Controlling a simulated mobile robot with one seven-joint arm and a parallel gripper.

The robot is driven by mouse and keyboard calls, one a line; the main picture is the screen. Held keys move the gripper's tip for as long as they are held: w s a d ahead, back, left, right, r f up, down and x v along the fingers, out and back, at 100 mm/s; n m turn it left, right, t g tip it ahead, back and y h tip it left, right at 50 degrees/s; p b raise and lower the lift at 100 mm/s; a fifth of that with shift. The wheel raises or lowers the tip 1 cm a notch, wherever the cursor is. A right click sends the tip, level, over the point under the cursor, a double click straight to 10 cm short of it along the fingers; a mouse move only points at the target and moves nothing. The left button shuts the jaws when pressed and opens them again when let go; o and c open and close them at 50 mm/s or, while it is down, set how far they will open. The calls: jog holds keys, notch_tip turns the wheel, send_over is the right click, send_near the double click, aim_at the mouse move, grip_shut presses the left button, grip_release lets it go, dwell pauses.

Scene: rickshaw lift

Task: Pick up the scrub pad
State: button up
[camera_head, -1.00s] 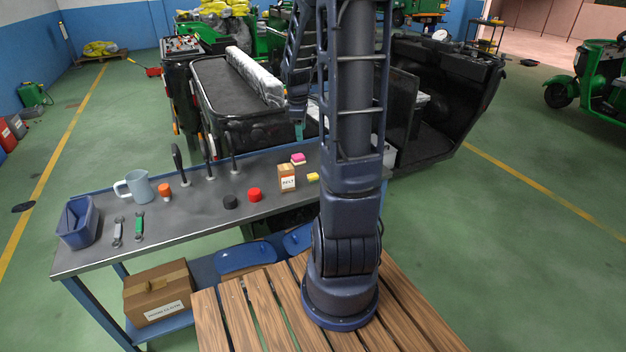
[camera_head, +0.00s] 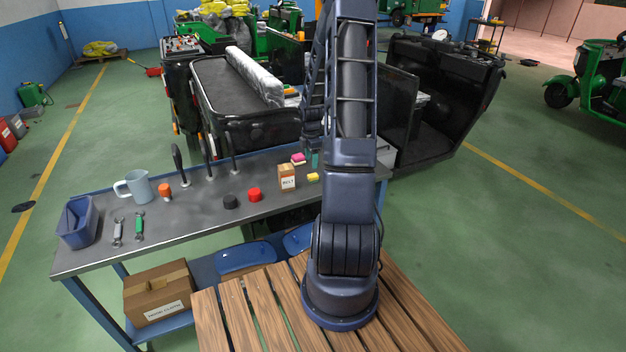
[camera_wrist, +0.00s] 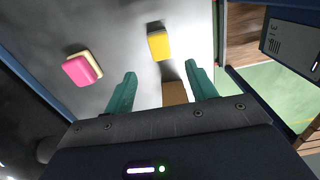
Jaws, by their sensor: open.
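A pink pad with a cream layer (camera_head: 298,158) lies on the grey bench near its back edge. It shows left of my fingers in the wrist view (camera_wrist: 80,69). A small yellow block (camera_head: 313,177) lies nearby, and in the wrist view (camera_wrist: 159,46) it appears just beyond the gap between my fingertips. I cannot tell for certain which is the scrub pad. My gripper (camera_wrist: 160,70) is open and empty, its teal fingers apart above the bench. In the head view its teal fingers (camera_head: 315,158) show right of the pink pad, partly hidden by my arm.
A small brown box marked BELT (camera_head: 287,176) stands beside the pads; its top shows between my fingers in the wrist view (camera_wrist: 174,93). Red (camera_head: 254,194) and black (camera_head: 230,201) round pieces, upright levers and a mug (camera_head: 139,187) stand farther left. The bench's front middle is clear.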

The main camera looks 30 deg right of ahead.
aim_at(313, 175)
jog(key=shift+d+f, duration=0.2)
jog(key=shift+f, duration=2)
jog(key=shift+d+f, duration=0.15)
jog(key=shift+f, duration=2.05)
jog(key=c, duration=1)
jog(key=shift+r, duration=0.15)
jog(key=shift+c, duration=0.2)
